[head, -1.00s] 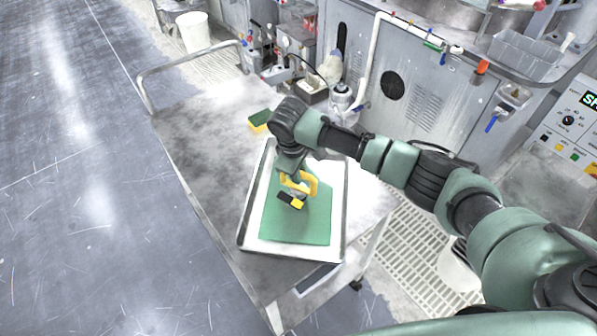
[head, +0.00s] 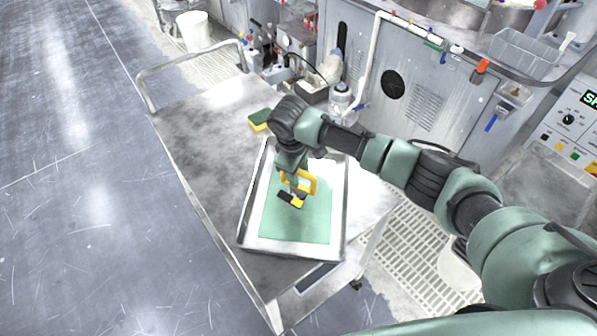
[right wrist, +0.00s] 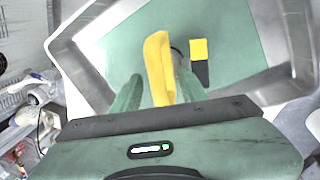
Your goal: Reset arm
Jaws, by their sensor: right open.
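My right gripper (head: 292,180) points down over a green mat (head: 310,225) inside a shallow metal tray (head: 342,200). Its jaws are open. In the right wrist view a yellow handle (right wrist: 160,68) stands between my two green fingers (right wrist: 155,92), with a gap visible on at least one side. The same yellow handle (head: 308,183) shows beside the fingers in the head view. A small black and yellow block (head: 298,203) lies on the mat below it; it also shows in the right wrist view (right wrist: 199,50). Whether handle and block are joined is hidden. My left gripper is not in view.
The tray sits on a metal cart (head: 200,130) with a rail at its far left. A green and yellow sponge (head: 259,121) lies behind the tray. Bottles and a grey cabinet (head: 405,85) stand behind. The cart's left part is bare.

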